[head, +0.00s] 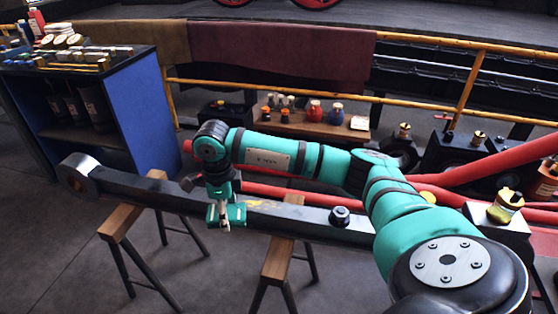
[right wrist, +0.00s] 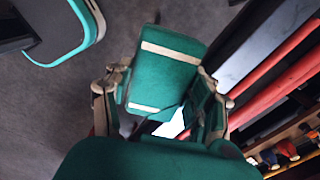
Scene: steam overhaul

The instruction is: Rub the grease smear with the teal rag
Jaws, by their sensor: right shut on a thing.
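The teal rag (right wrist: 168,70), a folded teal pad with cream stripes, is held between the fingers of my right gripper (right wrist: 162,103) in the right wrist view. In the head view my right gripper (head: 224,223) points down at the front side of a long dark steel rod (head: 140,185), and teal shows at its tip. I cannot tell whether the rag touches the rod. A yellowish patch (head: 265,206) on the rod just right of the gripper may be the grease smear; part of the rod there is hidden by the gripper. My left gripper is not in view.
The rod lies across two wooden-topped trestles (head: 122,220). A blue cabinet (head: 150,110) with tools stands at the left. Yellow rails with hanging cloths (head: 290,58), red pipes (head: 490,172) and a shelf of bottles (head: 310,122) are behind.

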